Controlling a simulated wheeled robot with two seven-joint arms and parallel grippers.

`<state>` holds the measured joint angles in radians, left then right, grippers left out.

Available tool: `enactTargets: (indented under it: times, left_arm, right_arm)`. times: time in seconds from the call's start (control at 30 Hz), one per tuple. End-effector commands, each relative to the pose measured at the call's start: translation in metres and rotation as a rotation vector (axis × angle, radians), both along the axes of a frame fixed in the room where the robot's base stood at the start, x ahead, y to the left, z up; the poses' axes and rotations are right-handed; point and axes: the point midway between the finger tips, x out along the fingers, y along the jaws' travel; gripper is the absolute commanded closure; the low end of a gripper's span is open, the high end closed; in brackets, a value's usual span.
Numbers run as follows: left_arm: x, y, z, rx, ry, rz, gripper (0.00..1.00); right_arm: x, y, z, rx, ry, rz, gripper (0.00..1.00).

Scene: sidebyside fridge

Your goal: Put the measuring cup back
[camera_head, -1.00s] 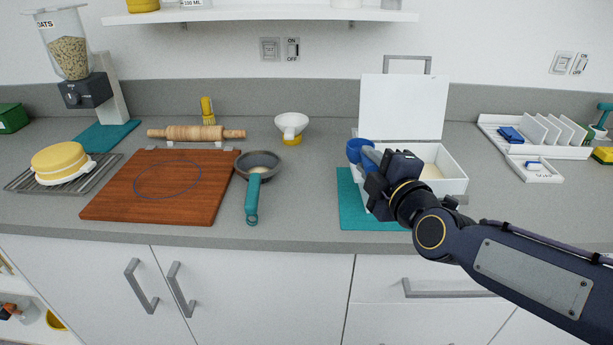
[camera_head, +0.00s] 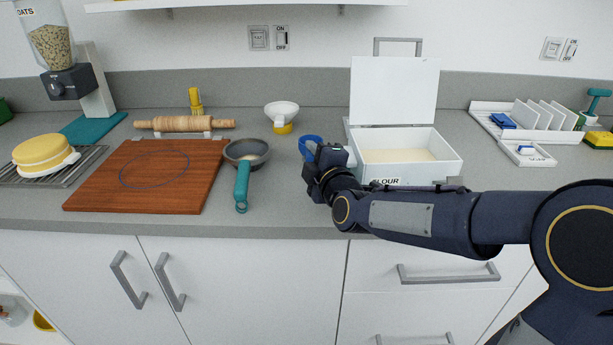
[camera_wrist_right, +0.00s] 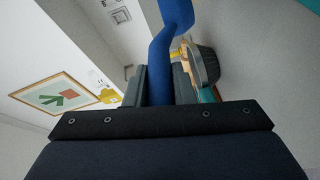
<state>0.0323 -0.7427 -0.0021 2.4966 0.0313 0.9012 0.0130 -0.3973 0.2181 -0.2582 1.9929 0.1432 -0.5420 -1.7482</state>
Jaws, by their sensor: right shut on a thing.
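The blue measuring cup (camera_head: 309,146) is held above the counter, just left of the flour box. My right gripper (camera_head: 324,158) is shut on its handle in the head view. In the right wrist view, the blue handle (camera_wrist_right: 160,72) runs up between the two fingers of the gripper (camera_wrist_right: 160,88), and the cup end is cut off by the top edge. The white flour box (camera_head: 400,181) stands with its lid (camera_head: 392,92) up and pale flour (camera_head: 397,155) inside. My forearm passes in front of the box's lower part. My left gripper is not in view.
A dark sieve (camera_head: 233,150) with a teal handle lies left of the cup, by the wooden board (camera_head: 95,185). A white funnel (camera_head: 281,111) stands behind. A white rack (camera_head: 490,120) stands at the right.

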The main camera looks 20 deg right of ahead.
Motion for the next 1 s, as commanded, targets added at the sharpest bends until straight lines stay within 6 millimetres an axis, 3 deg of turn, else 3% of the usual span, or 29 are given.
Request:
enactTargets:
  times: [0.23,0.43,0.87,0.9,1.0]
  left_arm:
    - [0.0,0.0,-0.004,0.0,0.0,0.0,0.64]
    - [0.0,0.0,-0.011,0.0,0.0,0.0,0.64]
    - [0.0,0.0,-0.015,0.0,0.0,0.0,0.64]
    - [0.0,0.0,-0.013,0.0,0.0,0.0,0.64]
    - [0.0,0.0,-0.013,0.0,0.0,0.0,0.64]
  right_arm:
    - [0.011,0.006,-0.015,-0.002,0.0,0.0,1.0]
    - [0.015,0.008,-0.043,-0.002,0.001,-0.001,1.0]
    - [0.015,0.008,-0.051,-0.001,-0.001,0.001,1.0]
    - [0.015,0.008,-0.049,0.0,-0.001,0.001,0.72]
    - [0.015,0.008,-0.049,0.0,-0.001,0.001,0.59]
